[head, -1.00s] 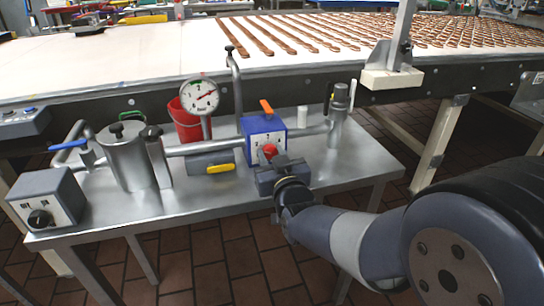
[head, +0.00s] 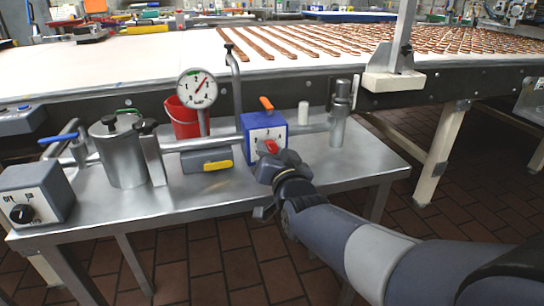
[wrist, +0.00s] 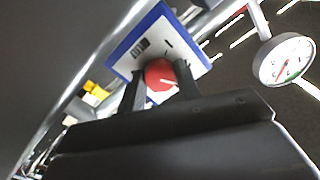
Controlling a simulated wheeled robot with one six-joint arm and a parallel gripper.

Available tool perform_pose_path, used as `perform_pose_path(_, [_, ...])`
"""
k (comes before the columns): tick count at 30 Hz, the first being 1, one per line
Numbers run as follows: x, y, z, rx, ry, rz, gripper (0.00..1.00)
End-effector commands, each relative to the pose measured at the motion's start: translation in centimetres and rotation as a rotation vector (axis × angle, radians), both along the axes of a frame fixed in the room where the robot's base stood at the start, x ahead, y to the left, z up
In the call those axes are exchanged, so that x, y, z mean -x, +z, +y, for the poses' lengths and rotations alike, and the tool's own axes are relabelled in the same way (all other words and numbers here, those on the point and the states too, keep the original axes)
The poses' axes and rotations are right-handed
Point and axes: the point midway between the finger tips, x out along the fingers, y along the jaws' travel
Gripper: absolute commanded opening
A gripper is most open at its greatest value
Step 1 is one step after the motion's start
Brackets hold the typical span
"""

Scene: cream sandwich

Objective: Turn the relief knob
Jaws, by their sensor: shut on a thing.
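The red relief knob (head: 269,147) sits on the front of a blue box with a white dial face (head: 254,134). In the wrist view the knob (wrist: 160,73) lies between my two fingers, with a pale pointer mark on it. My gripper (head: 272,155) is shut on the knob and partly covers it in the head view; its fingers also show in the wrist view (wrist: 160,82). The wrist view is tilted against the box face. A round pressure gauge (head: 198,88) stands left of the box, its red needle pointing up and right; it also shows in the wrist view (wrist: 284,59).
An orange lever (head: 266,103) tops the blue box. A metal canister (head: 119,152), a red bucket (head: 182,117), a yellow-handled part (head: 218,165) and a switch box (head: 36,196) stand on the steel table (head: 215,200). A conveyor (head: 150,70) runs behind.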

Motion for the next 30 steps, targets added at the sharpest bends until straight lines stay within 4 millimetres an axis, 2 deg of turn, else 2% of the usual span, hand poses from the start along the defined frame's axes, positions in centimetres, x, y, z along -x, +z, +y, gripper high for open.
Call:
perform_pose_path(12, [0.00,-0.01,0.02,-0.008,0.001,0.004,0.09])
perform_pose_path(13, [0.00,-0.01,0.02,-0.008,0.001,0.004,0.34])
perform_pose_path(19, [-0.01,0.00,0.02,-0.008,0.000,0.003,0.50])
perform_pose_path(21, [-0.01,-0.01,0.01,-0.008,0.000,0.003,0.54])
perform_pose_path(30, [0.38,0.04,-0.09,-0.008,0.000,0.003,0.54])
